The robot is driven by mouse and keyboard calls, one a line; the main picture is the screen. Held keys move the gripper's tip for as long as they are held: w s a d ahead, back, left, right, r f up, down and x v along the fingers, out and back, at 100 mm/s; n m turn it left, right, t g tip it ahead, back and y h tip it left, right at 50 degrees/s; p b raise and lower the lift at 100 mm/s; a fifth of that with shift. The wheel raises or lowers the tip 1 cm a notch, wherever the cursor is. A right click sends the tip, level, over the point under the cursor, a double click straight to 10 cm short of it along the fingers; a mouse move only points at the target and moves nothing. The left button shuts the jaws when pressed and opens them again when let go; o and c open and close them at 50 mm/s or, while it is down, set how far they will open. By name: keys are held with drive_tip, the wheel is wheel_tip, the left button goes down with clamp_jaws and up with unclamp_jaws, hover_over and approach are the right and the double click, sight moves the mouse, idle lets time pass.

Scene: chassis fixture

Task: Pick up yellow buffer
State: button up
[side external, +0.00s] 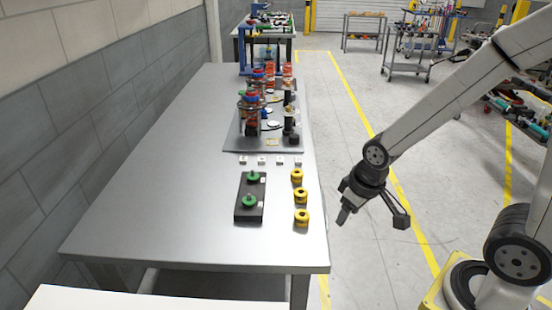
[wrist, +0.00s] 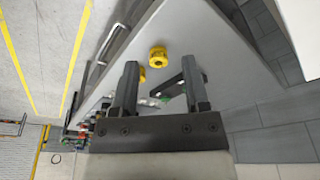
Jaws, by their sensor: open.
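Three yellow buffers stand in a row along the right edge of the grey table: a far one (side external: 297,176), a middle one (side external: 301,195) and a near one (side external: 301,218). My gripper (side external: 346,213) is to the right of them, out past the table edge, and touches none. In the wrist view my gripper (wrist: 160,65) is open with nothing held between its fingers. One yellow buffer (wrist: 158,57) shows between the fingertips, farther off, and another (wrist: 142,75) is partly hidden by the left finger.
A black block (side external: 239,211) with two green knobbed parts (side external: 249,202) lies left of the buffers. Small white tags (side external: 261,161) and a plate with red, blue and black assemblies (side external: 254,110) are farther back. The table's left side (side external: 170,190) is clear.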

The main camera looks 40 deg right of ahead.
drive_tip(key=o, duration=0.6)
drive_tip(key=shift+c, duration=0.2)
drive_tip(key=m+g, duration=0.3)
drive_tip(key=m, duration=1.3)
hover_over(300, 194)
wheel_tip(300, 194, down, 5)
drive_tip(key=shift+w+d+f, duration=0.1)
drive_tip(key=shift+d+f, duration=0.05)
drive_tip(key=shift+f, duration=1.75)
drive_tip(key=shift+w+d+f, duration=0.1)
drive_tip(key=shift+f, duration=1.75)
